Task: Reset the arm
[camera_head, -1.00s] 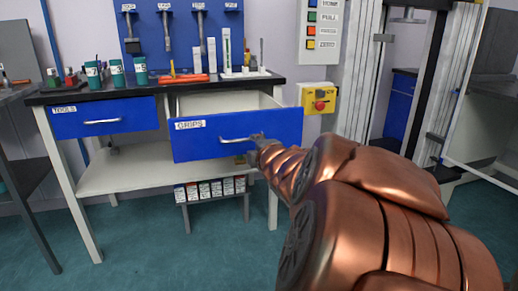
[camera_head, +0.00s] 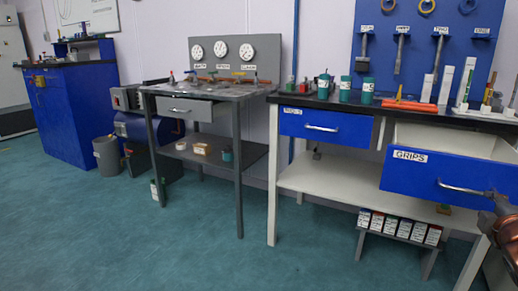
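My copper-coloured arm enters at the right edge, mostly out of the picture. Its dark gripper end (camera_head: 492,197) is at the right end of the metal handle on the blue GRIPS drawer (camera_head: 420,179). It is small and cut off, so I cannot tell whether its fingers are open, shut or around the handle. The GRIPS drawer is pulled out, with its pale inside showing. The blue TOOLS drawer (camera_head: 326,127) to its left is shut.
The black-topped bench (camera_head: 300,99) carries green cups (camera_head: 346,89), an orange tool (camera_head: 409,104) and white upright pieces. Boxes (camera_head: 398,227) stand on a low rack beneath it. A grey gauge table (camera_head: 240,97) stands left, with a bin (camera_head: 108,156) beyond. The green floor in front is clear.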

